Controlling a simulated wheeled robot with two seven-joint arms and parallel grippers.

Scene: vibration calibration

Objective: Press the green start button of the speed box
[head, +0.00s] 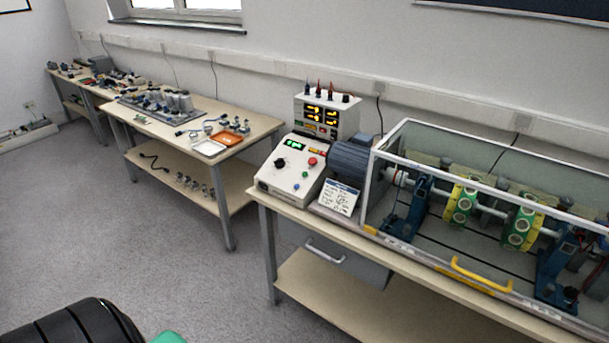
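The speed box (268,186) is a white box with a sloped front, at the left end of the near bench. Its green start button (305,174) is a small round spot on the slope, just below a larger red button (312,161). A black knob (280,162) is to the left and a blue button (296,186) is lower down. A green lit display (294,145) is near its top. Whether the button is pressed is too small to tell. Neither of my grippers is in view.
Behind the speed box stands a meter unit (345,118) with lit orange digits. To its right are a motor (350,160), an instruction card (339,196) and a framed enclosure (410,126) over a shaft rig. Floor (150,250) is open left of the bench.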

